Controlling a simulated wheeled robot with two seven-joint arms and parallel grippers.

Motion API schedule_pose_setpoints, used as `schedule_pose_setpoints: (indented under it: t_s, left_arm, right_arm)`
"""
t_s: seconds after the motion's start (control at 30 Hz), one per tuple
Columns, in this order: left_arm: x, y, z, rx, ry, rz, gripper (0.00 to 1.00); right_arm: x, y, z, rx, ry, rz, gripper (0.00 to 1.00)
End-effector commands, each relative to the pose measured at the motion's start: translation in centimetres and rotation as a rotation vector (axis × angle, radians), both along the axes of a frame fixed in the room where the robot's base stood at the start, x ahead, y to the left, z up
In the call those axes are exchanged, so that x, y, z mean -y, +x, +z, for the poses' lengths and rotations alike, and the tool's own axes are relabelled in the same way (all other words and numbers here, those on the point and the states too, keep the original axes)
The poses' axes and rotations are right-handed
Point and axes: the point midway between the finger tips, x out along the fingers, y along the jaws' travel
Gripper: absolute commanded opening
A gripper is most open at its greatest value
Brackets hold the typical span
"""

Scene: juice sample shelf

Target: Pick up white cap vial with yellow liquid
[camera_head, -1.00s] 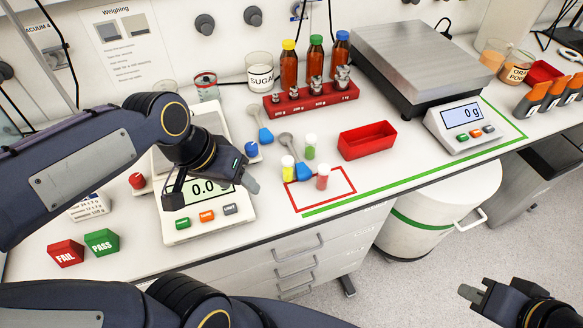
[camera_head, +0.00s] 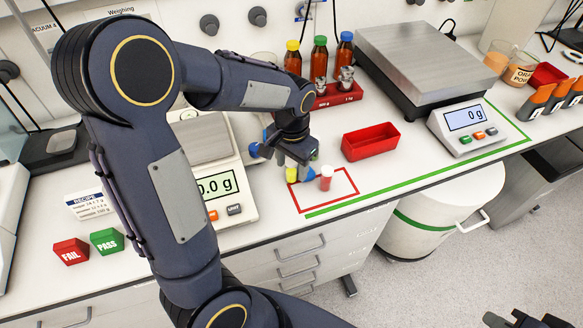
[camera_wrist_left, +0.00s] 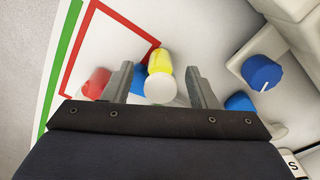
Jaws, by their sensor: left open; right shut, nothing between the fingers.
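The white cap vial with yellow liquid (camera_head: 291,175) stands on the bench at the left edge of the red outlined square, partly hidden by my gripper in the head view. In the left wrist view the vial (camera_wrist_left: 160,62) shows between the two fingers, its round white cap (camera_wrist_left: 160,88) toward the camera. My left gripper (camera_head: 292,160) is open above the vial, with a finger on each side; its fingers (camera_wrist_left: 160,70) look apart from the vial. My right gripper (camera_head: 503,318) is shut and empty at the bottom right corner, partly cut off.
A pink vial (camera_head: 326,178) stands close to the right of the yellow one. A blue scoop (camera_wrist_left: 238,102) and a blue knob (camera_wrist_left: 262,72) lie right in the wrist view. A red tray (camera_head: 370,143) and scale (camera_head: 464,125) stand farther right. The left balance (camera_head: 234,198) is partly behind my arm.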

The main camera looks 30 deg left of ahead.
Motion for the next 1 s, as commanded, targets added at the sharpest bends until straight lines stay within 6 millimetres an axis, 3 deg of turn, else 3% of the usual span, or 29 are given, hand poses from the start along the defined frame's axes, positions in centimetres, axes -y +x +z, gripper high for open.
schedule_pose_setpoints:
  t_s: [0.13,0.37,0.73,1.0]
  left_arm:
    - [-0.02,-0.05,-1.34,-0.002,-0.001,0.001,0.52]
    - [-0.01,0.0,-1.41,0.001,-0.001,0.001,0.52]
    - [0.0,0.0,-1.37,0.001,-0.001,0.001,0.04]
    - [0.0,0.02,-1.22,0.001,-0.001,0.001,0.04]
  right_arm:
    - [0.01,0.0,0.01,0.0,0.0,0.0,0.0]
    - [0.0,0.0,0.0,0.0,0.0,0.0,0.0]
    - [0.0,0.0,0.01,0.0,0.0,0.0,0.0]
    - [0.01,0.0,0.01,0.0,0.0,0.0,0.0]
